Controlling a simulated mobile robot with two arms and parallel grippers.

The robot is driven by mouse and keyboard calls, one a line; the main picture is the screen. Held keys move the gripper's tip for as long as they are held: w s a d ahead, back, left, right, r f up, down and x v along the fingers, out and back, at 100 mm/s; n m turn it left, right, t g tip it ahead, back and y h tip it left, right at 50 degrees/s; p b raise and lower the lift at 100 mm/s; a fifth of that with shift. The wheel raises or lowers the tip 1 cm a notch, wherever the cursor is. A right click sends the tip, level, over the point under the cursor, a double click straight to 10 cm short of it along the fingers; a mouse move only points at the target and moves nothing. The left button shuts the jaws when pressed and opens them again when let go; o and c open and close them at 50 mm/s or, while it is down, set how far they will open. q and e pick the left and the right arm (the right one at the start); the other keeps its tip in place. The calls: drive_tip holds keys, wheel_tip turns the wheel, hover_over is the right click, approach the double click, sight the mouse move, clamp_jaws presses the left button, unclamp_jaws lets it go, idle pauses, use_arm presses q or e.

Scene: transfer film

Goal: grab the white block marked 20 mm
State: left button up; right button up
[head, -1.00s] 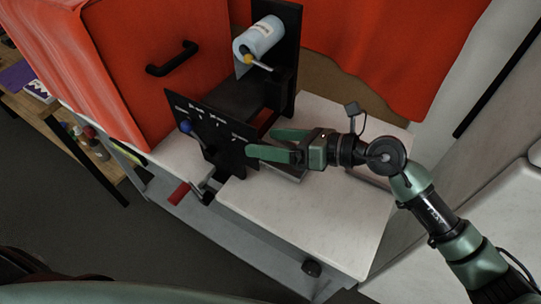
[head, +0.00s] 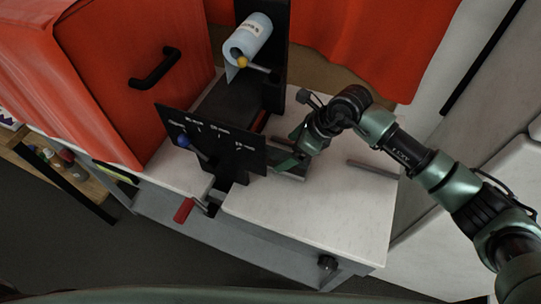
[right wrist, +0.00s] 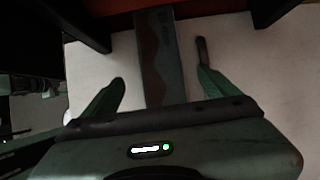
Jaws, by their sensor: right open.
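My right gripper (head: 288,155) points down over the white tabletop, just right of the black slotted panel (head: 212,143). It is open; in the right wrist view (right wrist: 160,78) its two green fingers stand apart on either side of a long flat bar (right wrist: 160,60). The bar looks dark grey-green with a brown wavy patch and faint marking near its far end that I cannot read. In the head view part of the bar (head: 290,177) shows beneath the gripper. No block clearly marked 20 mm can be made out. My left gripper is not in view.
A pale blue roll (head: 248,40) hangs on a black stand behind. A red box with a black handle (head: 155,68) stands left. A grey bar (head: 373,168) lies on the right of the tabletop (head: 320,220), whose front is clear. A red-handled crank (head: 184,210) juts out in front.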

sight(276, 158)
drive_tip(key=shift+p+x, duration=0.75)
drive_tip(key=shift+x, duration=0.1)
drive_tip(key=p+x, duration=0.1)
drive_tip(key=x, duration=0.2)
drive_tip(key=shift+w+r, duration=0.1)
drive_tip(key=shift+w+a+f, duration=0.1)
drive_tip(key=shift+a+f, duration=0.15)
drive_tip(key=shift+f, duration=0.25)
drive_tip(key=shift+d, duration=0.1)
drive_tip(key=c, duration=1.4)
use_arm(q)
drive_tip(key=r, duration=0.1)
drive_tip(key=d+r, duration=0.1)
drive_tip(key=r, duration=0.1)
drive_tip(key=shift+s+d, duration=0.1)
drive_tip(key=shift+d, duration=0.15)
use_arm(e)
drive_tip(key=shift+c, duration=0.8)
